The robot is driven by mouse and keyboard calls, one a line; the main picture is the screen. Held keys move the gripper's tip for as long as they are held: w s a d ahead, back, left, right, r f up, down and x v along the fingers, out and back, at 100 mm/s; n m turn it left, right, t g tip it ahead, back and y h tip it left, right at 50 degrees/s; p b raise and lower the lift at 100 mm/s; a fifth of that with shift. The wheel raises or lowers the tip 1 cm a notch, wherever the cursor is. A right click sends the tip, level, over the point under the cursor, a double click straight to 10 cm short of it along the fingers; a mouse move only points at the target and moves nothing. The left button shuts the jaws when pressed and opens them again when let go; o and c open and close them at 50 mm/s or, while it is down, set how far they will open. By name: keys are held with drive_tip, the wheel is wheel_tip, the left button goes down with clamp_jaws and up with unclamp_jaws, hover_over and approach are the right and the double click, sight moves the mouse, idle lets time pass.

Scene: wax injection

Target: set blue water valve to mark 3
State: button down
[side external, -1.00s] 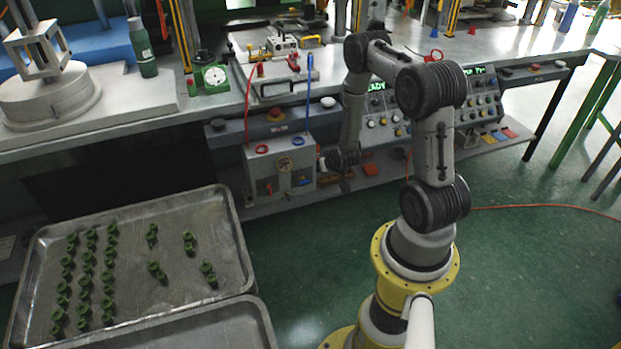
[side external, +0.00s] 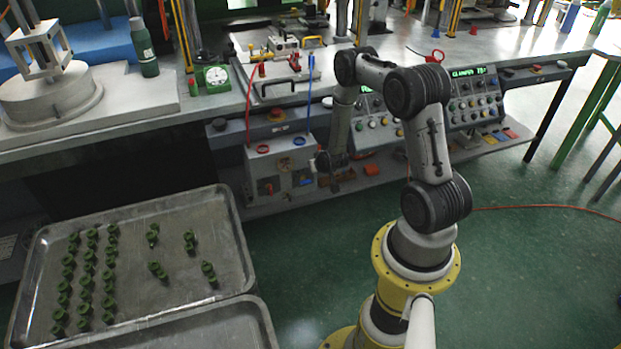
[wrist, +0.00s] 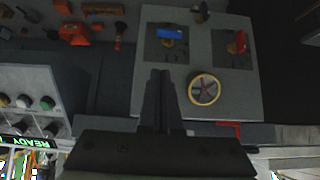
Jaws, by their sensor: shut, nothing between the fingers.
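The blue water valve (wrist: 172,33) shows in the wrist view as a blue handle on a dark plate of the grey box. Its marks are too small to read. In the side view it is a small blue spot (side external: 304,182) on the box front. My gripper (wrist: 160,74) is shut and empty. In the wrist view its fingertips appear just below the blue handle, with a visible gap. In the side view my gripper (side external: 318,164) is close to the right side of the box front.
A red valve handle (wrist: 238,43) sits beside the blue one, and a round gauge (wrist: 205,89) is near the fingers. The grey box (side external: 262,172) stands below the bench. A button console (side external: 475,110) stands to its right. A metal tray (side external: 190,285) holds several green pieces.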

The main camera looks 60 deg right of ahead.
sight(309, 179)
drive_tip(key=shift+w+d+f, duration=0.35)
drive_tip(key=shift+f, duration=0.8)
drive_tip(key=shift+w+d+f, duration=0.3)
drive_tip(key=shift+w+f, duration=0.1)
drive_tip(key=shift+f, duration=0.8)
drive_tip(key=shift+w+d+f, duration=0.35)
drive_tip(key=shift+f, duration=0.8)
drive_tip(key=shift+s+d+f+m+t+y, duration=0.15)
drive_tip(key=shift+s+d+m+t+y, duration=0.05)
drive_tip(key=shift+m+t+y, duration=0.2)
drive_tip(key=shift+s+d+f+m+t+y, duration=0.15)
drive_tip(key=shift+m+t+y, duration=0.15)
drive_tip(key=shift+t+y, duration=0.15)
drive_tip(key=shift+s+d+f, duration=0.3)
drive_tip(key=shift+s+f, duration=0.05)
drive_tip(key=shift+f, duration=0.1)
drive_tip(key=shift+s+d+f, duration=0.15)
drive_tip(key=shift+d+f, duration=0.05)
drive_tip(key=shift+f, duration=0.75)
